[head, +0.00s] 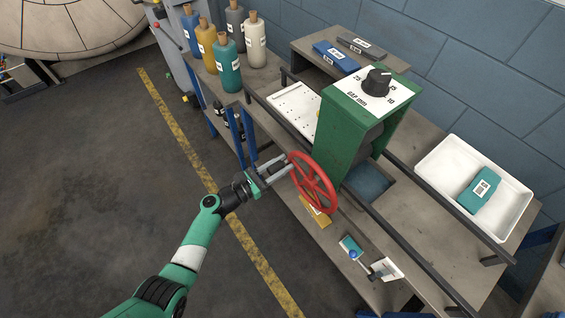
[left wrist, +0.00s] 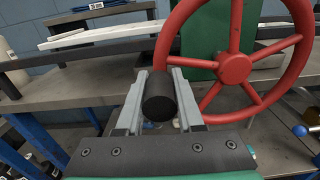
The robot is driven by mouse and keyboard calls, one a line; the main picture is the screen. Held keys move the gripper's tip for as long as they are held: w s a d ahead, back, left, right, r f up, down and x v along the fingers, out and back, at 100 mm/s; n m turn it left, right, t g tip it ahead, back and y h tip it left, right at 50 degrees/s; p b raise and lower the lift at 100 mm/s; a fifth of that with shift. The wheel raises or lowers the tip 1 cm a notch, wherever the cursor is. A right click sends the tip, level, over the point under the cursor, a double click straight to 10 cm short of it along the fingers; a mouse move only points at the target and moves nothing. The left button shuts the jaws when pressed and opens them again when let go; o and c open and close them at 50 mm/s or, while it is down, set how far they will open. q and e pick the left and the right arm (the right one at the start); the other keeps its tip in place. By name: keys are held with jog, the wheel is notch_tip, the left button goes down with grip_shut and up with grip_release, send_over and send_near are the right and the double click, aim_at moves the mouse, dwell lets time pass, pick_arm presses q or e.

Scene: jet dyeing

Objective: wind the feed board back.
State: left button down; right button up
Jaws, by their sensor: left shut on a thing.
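A red handwheel (head: 313,183) stands on the near side of a green machine housing (head: 345,131). In the left wrist view the wheel (left wrist: 234,69) fills the upper right. My left gripper (head: 281,168) is at the wheel's left rim. The left wrist view shows its two fingers (left wrist: 158,102) closed around the wheel's black cylindrical handle (left wrist: 159,96). A white board with small holes (head: 295,108), which looks like the feed board, lies left of the housing between dark rails. Its right end is hidden by the housing. My right gripper is not in view.
A dial marked in mm (head: 376,82) tops the housing. A white tray (head: 432,171) with a teal block (head: 475,191) stands at right. Several corked bottles (head: 228,68) stand at the back left. A blue-knobbed lever (head: 355,257) is on the bench front. The floor at left is clear.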

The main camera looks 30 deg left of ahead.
pick_arm(q)
jog(key=shift+f+n, duration=1)
jog(key=shift+n, duration=0.2)
jog(key=c, duration=0.6)
grip_release()
jog(key=shift+o, duration=0.2)
jog(key=p+v, duration=0.3)
jog(key=v, duration=0.8)
jog(key=shift+s+p, duration=0.3)
jog(key=shift+p, duration=0.05)
